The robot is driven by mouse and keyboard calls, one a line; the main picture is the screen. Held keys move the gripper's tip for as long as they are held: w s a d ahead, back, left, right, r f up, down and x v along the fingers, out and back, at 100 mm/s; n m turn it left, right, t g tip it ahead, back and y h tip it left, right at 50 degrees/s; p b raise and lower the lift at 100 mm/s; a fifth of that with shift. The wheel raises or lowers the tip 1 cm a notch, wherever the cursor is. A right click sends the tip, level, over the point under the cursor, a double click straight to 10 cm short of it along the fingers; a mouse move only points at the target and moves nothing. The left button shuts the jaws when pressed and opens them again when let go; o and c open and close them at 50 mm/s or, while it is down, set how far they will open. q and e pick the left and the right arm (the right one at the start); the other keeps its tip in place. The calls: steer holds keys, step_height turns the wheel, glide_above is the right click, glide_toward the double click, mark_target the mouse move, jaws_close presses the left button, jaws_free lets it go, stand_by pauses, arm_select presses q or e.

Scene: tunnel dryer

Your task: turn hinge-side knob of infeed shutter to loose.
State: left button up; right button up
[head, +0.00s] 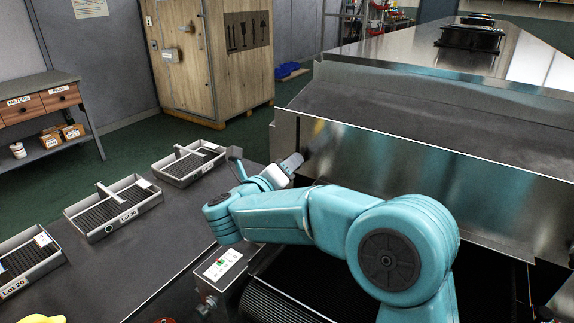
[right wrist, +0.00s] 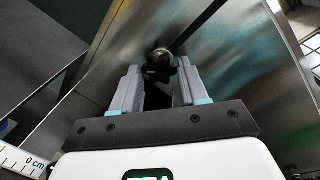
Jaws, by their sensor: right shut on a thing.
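The dark lobed knob (right wrist: 158,66) shows in the right wrist view, between the grey fingers of my right gripper (right wrist: 155,85). The gripper is shut on the knob. The knob sits on a pale metal stud against a shiny steel panel. In the head view my right gripper (head: 292,162) reaches the left end of the steel infeed shutter (head: 400,172), and the knob is hidden there. No setting mark on the knob can be read. My left gripper is not in view.
Grey trays, one of them near the middle (head: 72,211), stand on the dark table at left. A small control box (head: 222,264) sits below my right arm. A wooden crate (head: 228,65) stands behind, and a workbench (head: 66,82) is at far left.

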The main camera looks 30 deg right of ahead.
steer(key=shift+w+a+n+g+h+p, duration=0.15)
steer(key=shift+n+g+p, duration=0.35)
steer(key=shift+n+p, duration=2.1)
steer(key=shift+d+n+g+h+p, duration=0.1)
steer(key=shift+n+g+h+p, duration=0.3)
steer(key=shift+n+p, duration=2.25)
steer(key=shift+w+a+n+g+h+p, duration=0.1)
steer(key=shift+n+g+p, duration=0.5)
steer(key=shift+n+p, duration=2)
steer(key=shift+n+b, duration=0.4)
steer(key=shift+n, duration=0.25)
steer(key=o, duration=1)
steer(key=shift+o, duration=0.2)
